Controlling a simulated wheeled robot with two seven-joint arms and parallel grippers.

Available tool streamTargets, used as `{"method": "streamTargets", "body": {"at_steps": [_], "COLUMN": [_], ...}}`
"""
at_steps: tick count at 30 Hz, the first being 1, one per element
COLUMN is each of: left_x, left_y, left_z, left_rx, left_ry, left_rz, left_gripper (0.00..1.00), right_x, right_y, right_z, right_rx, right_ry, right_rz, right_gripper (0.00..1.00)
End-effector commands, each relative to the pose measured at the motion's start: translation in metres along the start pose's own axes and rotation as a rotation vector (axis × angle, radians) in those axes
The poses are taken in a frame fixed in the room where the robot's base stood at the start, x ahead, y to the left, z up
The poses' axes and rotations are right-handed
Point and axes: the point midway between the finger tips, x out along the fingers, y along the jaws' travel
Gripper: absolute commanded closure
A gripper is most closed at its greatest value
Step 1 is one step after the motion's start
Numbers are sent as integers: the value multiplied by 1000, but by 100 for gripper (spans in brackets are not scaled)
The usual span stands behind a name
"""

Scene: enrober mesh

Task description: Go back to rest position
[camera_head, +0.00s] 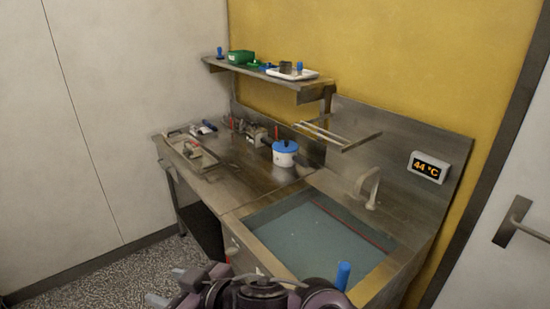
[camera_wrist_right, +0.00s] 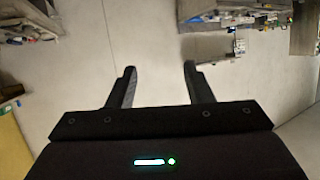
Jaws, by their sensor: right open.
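My right gripper (camera_wrist_right: 160,68) is open in the right wrist view. Its two dark fingers stand apart with nothing between them, over blurred pale floor. In the head view, parts of my arms in dark and purplish tones show at the bottom edge, in front of the sink. My left gripper cannot be made out in either view.
A steel counter (camera_head: 235,178) holds a blue-lidded white pot (camera_head: 285,153) and a tray (camera_head: 190,153). The sink basin (camera_head: 315,240) is at right, with a tap (camera_head: 370,188) behind it. A blue handle (camera_head: 342,275) rises near its front. A shelf (camera_head: 265,76) hangs above.

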Motion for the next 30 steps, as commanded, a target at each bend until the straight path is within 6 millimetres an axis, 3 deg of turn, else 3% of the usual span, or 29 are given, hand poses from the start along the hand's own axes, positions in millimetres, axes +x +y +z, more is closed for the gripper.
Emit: {"method": "streamTargets", "body": {"at_steps": [5, 8, 12, 18, 29, 30], "left_x": [0, 0, 0, 0, 0, 3], "left_y": [0, 0, 0, 0, 0, 0], "left_z": [0, 0, 0, 0, 0, 0], "left_rx": [0, 0, 0, 0, 0, 0], "left_ry": [0, 0, 0, 0, 0, 1], "left_rz": [0, 0, 0, 0, 1, 1], "left_gripper": [35, 35, 35, 35, 35, 35], "right_x": [-40, -72, -128, -196, -284, -277], "right_y": [60, 95, 127, 132, 100, 103], "right_z": [20, 55, 127, 210, 295, 307], "right_rx": [146, 232, 359, 486, 638, 637], "right_ry": [2, -77, -262, -508, -822, -829], "right_rz": [259, 405, 574, 682, 722, 718], "right_gripper": [54, 54, 54, 54, 54, 54]}}
